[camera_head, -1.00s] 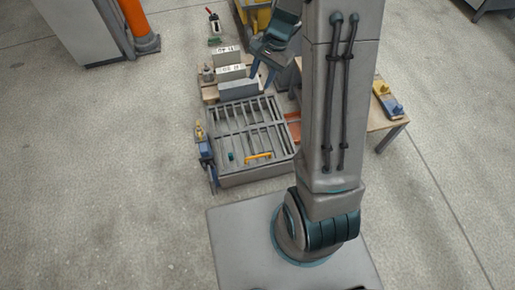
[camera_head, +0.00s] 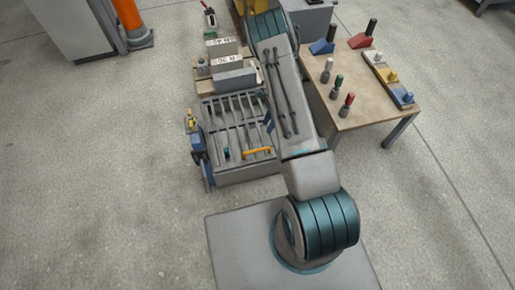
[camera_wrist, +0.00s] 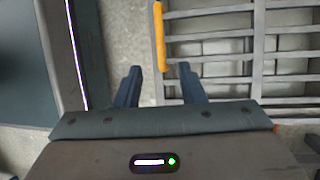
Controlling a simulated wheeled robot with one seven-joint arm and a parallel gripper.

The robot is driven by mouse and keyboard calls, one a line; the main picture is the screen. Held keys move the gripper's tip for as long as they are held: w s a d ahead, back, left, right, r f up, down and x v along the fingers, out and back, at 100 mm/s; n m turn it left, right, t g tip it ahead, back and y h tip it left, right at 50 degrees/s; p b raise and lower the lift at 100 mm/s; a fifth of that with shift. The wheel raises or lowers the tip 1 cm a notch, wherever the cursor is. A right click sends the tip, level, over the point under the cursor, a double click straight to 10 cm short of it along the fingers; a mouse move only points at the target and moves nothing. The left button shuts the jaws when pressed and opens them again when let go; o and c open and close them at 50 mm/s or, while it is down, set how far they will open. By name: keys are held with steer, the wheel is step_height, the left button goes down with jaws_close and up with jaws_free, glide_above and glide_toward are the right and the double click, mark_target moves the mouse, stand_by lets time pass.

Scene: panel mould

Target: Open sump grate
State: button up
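The sump grate (camera_head: 232,112) is a grey barred panel lying flat on its low grey box in the head view. A yellow bar handle (camera_head: 257,150) sits on its near edge. In the wrist view the grate's bars (camera_wrist: 255,60) fill the upper right, and the yellow handle (camera_wrist: 158,35) stands upright in the picture. My gripper (camera_wrist: 160,80) is open and empty, its two blue fingers apart. The handle's lower end shows between the fingertips in the picture; I cannot tell the remaining distance. In the head view my arm hides part of the grate's right side.
A wooden table (camera_head: 345,95) with coloured-handled pieces stands right of the grate. Grey blocks with labels (camera_head: 222,62) stand behind it. A blue and yellow fixture (camera_head: 197,150) is at the box's left side.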

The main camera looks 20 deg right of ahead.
steer(key=b+x, duration=0.2)
steer(key=x, duration=1.1)
steer(key=shift+a+f+b, duration=0.1)
steer(key=shift+f+b, duration=0.1)
steer(key=shift+b, duration=0.2)
jaws_close()
